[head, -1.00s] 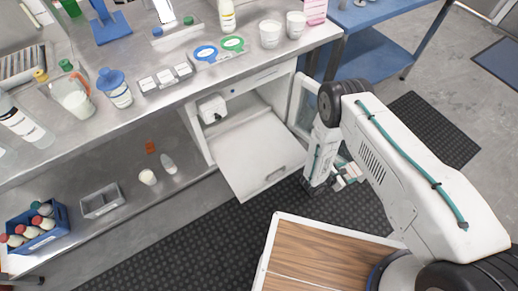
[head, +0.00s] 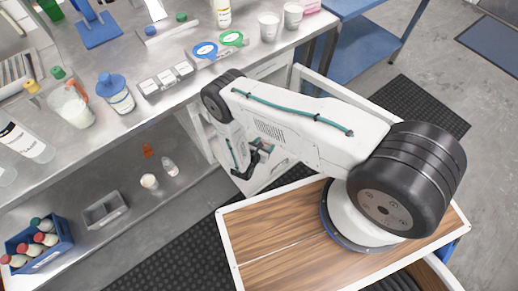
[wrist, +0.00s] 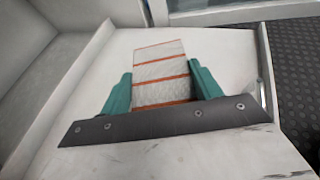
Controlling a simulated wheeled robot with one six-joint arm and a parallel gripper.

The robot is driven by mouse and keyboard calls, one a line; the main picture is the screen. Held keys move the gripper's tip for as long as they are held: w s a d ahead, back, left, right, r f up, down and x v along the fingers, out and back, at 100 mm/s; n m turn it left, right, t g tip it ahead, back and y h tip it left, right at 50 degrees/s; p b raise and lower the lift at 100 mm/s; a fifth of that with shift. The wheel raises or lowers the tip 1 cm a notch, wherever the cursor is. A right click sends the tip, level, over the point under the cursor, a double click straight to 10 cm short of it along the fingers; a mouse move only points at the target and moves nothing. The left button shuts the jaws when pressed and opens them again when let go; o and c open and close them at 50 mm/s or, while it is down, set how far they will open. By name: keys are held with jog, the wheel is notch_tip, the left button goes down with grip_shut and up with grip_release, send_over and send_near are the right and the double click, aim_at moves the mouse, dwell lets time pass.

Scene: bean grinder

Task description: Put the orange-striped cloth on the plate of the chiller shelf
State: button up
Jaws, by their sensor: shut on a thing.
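The orange-striped cloth (wrist: 160,72) is a pale piece with thin orange stripes. In the wrist view it stands between the two teal fingers of my gripper (wrist: 159,80), which is shut on it. A white panel (wrist: 82,92) with a raised left edge lies behind and below them. In the head view my gripper (head: 257,155) is in front of the open white chiller compartment under the bench, over its white panel (head: 262,180). My arm hides most of the compartment there. The cloth is not clear in the head view, and I cannot make out the plate.
The steel bench (head: 130,120) above holds bottles, cups and the blue and green rings (head: 205,50). On the lower shelf are a blue crate (head: 38,245) of bottles, a grey bin (head: 105,210), a small cup (head: 149,181) and a small bottle (head: 170,166).

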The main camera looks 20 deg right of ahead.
jog(key=shift+f, duration=2.85)
jog(key=shift+f, duration=0.1)
jog(key=o, duration=1)
jog(key=shift+a, duration=0.1)
jog(key=shift+s+a+r, duration=0.1)
jog(key=shift+a+r, duration=0.1)
jog(key=shift+r, duration=0.05)
jog(key=v, duration=1.1)
jog(key=shift+s+a+r, duration=0.1)
jog(key=shift+s+r, duration=0.05)
jog(key=shift+s, duration=0.05)
